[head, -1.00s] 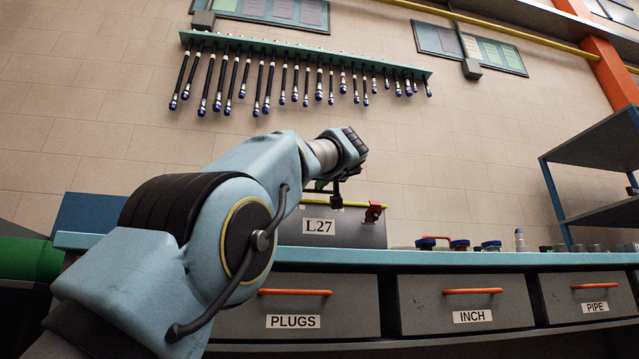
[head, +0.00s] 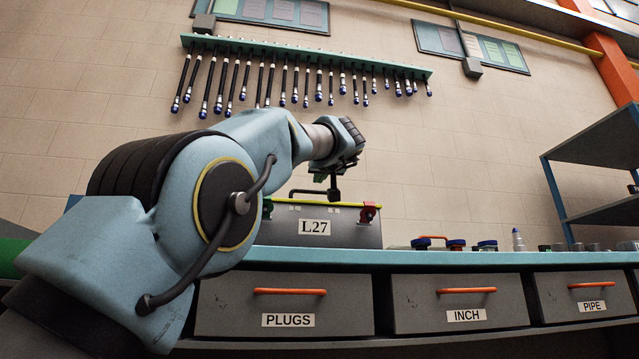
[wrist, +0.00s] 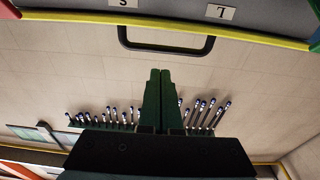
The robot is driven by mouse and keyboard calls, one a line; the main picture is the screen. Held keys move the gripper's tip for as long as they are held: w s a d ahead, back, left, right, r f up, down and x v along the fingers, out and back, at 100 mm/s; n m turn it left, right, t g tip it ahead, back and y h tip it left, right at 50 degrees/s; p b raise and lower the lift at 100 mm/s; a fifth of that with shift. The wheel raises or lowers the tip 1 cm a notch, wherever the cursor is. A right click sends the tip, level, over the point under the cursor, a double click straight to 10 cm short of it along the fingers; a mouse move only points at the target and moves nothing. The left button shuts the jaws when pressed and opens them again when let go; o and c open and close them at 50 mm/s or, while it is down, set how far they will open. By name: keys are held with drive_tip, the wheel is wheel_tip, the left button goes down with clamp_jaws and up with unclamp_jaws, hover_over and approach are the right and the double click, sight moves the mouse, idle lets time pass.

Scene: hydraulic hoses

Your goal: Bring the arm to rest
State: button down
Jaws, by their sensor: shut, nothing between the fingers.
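My arm reaches from the lower left over the bench in the head view. My gripper (head: 325,178) is by the black handle (head: 316,193) of the grey case labelled L27 (head: 345,233); whether they touch is unclear. The green fingers show pressed together and empty in the wrist view (wrist: 160,72). In that view the case handle (wrist: 165,48) lies just beyond the fingertips, with a gap in the picture. The case has a yellow rim, a red latch (head: 368,212) at right and a green one (head: 267,208) at left, partly behind my arm.
The case stands on a blue bench (head: 440,256) above drawers labelled PLUGS (head: 330,305), INCH and PIPE. Small fittings (head: 456,244) lie to the right. A hose rack (head: 300,55) hangs on the wall behind. A shelf unit (head: 592,150) stands at right.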

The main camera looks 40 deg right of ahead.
drive_tip(key=s+f+b, duration=0.1)
drive_tip(key=s+a+f+b, duration=0.1)
drive_tip(key=f, duration=0.1)
drive_tip(key=s+f+b, duration=0.1)
drive_tip(key=shift+s+a+f, duration=0.2)
drive_tip(key=shift+a+f, duration=0.05)
drive_tip(key=shift+a, duration=0.1)
drive_tip(key=shift+r, duration=0.15)
